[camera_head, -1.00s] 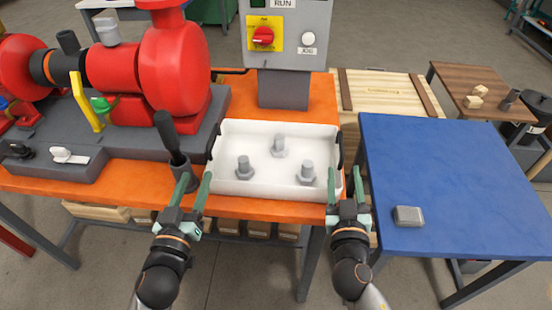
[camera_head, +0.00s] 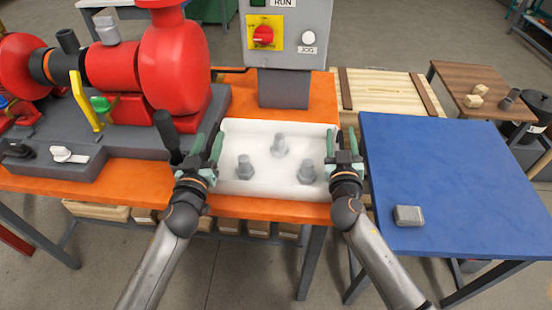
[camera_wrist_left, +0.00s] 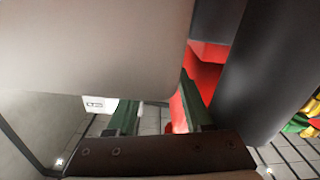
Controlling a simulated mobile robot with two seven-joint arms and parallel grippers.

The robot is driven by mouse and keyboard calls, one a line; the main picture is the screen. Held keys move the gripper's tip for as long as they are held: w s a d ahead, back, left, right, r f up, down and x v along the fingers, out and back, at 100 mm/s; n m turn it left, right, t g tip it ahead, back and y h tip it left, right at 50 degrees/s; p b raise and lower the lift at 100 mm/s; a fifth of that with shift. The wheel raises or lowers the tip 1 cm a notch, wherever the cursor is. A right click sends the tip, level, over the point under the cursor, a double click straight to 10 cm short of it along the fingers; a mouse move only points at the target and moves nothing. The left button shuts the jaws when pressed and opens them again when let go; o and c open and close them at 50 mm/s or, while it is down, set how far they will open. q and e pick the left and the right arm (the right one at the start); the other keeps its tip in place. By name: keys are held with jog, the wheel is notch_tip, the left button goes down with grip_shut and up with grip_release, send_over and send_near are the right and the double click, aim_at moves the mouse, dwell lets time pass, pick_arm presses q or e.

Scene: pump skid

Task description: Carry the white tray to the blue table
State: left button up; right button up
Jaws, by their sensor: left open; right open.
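The white tray (camera_head: 306,147) rests on the orange bench (camera_head: 272,208) in the head view, with three grey bolt-like parts (camera_head: 279,146) standing in it. My left gripper (camera_head: 209,139) is open at the tray's left side, its fingers pointing away from me along that end. My right gripper (camera_head: 346,137) is open at the right side. The dark side handles are largely hidden by the grippers; I cannot tell whether the fingers touch them. In the left wrist view, the left gripper's green fingers (camera_wrist_left: 158,112) are apart. The blue table (camera_head: 450,170) stands to the right.
A grey box (camera_head: 408,215) lies on the blue table's near left part; the rest of its top is clear. A dark lever (camera_head: 167,133) stands close to my left gripper. A control box (camera_head: 287,40) rises behind the tray. A red pump (camera_head: 175,65) is at left.

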pick_arm(q)
jog(key=shift+c, duration=0.2)
pick_arm(e)
jog(key=shift+c, duration=0.2)
pick_arm(q)
grip_shut()
pick_arm(e)
grip_shut()
dwell(0.7)
pick_arm(q)
jog(key=shift+r, duration=0.2)
pick_arm(e)
jog(key=shift+r, duration=0.2)
